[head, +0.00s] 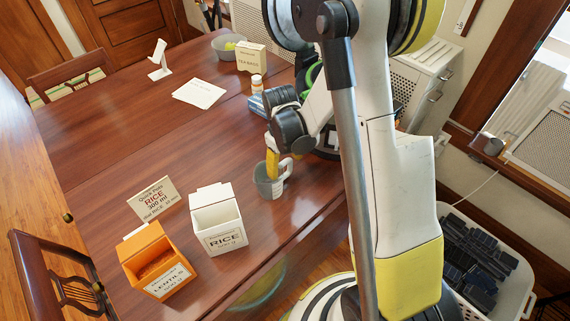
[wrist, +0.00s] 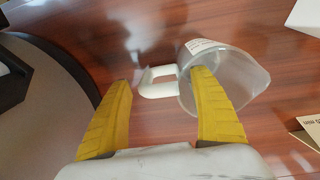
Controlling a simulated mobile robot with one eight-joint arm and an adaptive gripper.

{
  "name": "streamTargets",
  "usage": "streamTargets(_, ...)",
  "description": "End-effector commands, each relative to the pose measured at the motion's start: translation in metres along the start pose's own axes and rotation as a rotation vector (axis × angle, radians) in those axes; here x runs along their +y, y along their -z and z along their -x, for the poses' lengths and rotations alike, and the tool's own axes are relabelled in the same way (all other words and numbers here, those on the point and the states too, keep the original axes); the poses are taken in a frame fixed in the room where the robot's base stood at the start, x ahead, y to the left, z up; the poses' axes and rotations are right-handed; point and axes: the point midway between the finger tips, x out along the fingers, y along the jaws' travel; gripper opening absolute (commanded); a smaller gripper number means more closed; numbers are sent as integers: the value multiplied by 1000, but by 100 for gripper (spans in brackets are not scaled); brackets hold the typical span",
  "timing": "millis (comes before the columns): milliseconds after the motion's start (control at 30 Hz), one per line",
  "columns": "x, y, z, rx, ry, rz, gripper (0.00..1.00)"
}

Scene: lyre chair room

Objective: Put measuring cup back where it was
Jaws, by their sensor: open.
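The measuring cup (head: 268,184) is a clear grey jug with a white handle, standing on the wooden table near its right edge in the head view. In the wrist view the measuring cup (wrist: 238,78) shows with its handle (wrist: 156,82) pointing left, between my fingers. My gripper (head: 272,163) is open at the cup. In the wrist view my gripper's yellow fingers (wrist: 162,95) are spread apart, and the right finger overlaps the cup's opening. I cannot tell whether either finger touches the cup.
A white RICE box (head: 222,241), an orange LENTILS box (head: 168,281) and a rice sign (head: 155,200) stand left of the cup. Papers (head: 199,93), a small bottle (head: 256,84), a teabags box (head: 251,58) and a grey bowl (head: 226,50) are farther back. The table's middle is clear.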

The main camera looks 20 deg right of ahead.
Motion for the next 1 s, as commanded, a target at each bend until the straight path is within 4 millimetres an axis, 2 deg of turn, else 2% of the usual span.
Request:
streamTargets(167,0,0,28,0,0,0,72)
streamTargets(400,0,0,85,0,0,0,72)
streamTargets(500,0,0,102,0,0,1,72)
streamTargets(767,-2,-2,132,15,-5,-7,72)
streamTargets(867,-8,-9,156,59,-16,-31,72)
streamTargets(1000,-23,-28,205,170,-39,-90,72)
